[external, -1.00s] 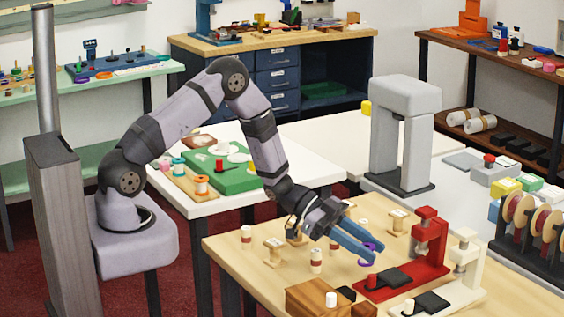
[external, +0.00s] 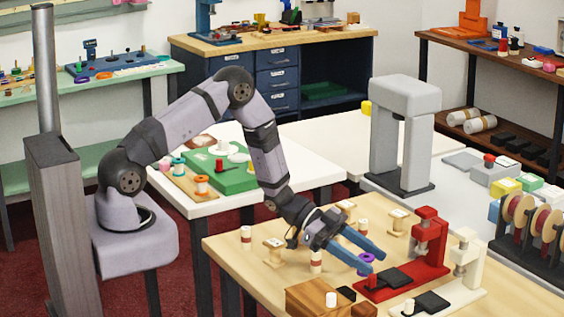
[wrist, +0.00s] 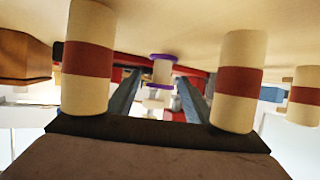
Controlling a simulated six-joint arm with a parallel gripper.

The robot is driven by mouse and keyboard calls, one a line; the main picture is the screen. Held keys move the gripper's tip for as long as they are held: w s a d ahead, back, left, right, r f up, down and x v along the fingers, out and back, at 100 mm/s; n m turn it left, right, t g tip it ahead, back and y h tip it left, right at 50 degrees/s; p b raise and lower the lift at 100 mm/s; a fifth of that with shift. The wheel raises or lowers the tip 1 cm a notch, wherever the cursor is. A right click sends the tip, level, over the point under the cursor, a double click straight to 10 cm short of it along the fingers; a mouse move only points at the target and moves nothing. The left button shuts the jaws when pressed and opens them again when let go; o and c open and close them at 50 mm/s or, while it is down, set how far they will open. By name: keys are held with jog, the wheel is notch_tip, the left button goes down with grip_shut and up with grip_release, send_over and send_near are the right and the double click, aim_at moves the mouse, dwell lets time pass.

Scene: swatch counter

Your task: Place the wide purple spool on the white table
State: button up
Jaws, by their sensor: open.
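The purple spool (external: 365,262) stands on the wooden table near the red press, partly hidden by my fingers. In the wrist view the spool (wrist: 162,72) has wide purple flanges and a pale middle. My gripper (external: 373,262) is open, low over the table, with its blue fingers on either side of the spool in the picture. The wrist view shows the spool in the gap between the fingers, near their tips; I cannot tell whether they touch it. A white table (external: 312,168) stands behind the wooden one, with a green board on it.
Cream spools with red bands (external: 316,262) and pale wooden spools (external: 273,250) stand around my gripper. The red press (external: 428,245), a cream press (external: 466,262) and a wooden block (external: 310,297) are close by. Another white surface (external: 325,138) lies farther back, largely clear.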

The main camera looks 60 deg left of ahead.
jog(key=shift+r, duration=0.2)
jog(key=b+v, duration=0.1)
jog(key=v, duration=1.1)
jog(key=shift+c, duration=1.2)
jog(key=shift+r, duration=0.15)
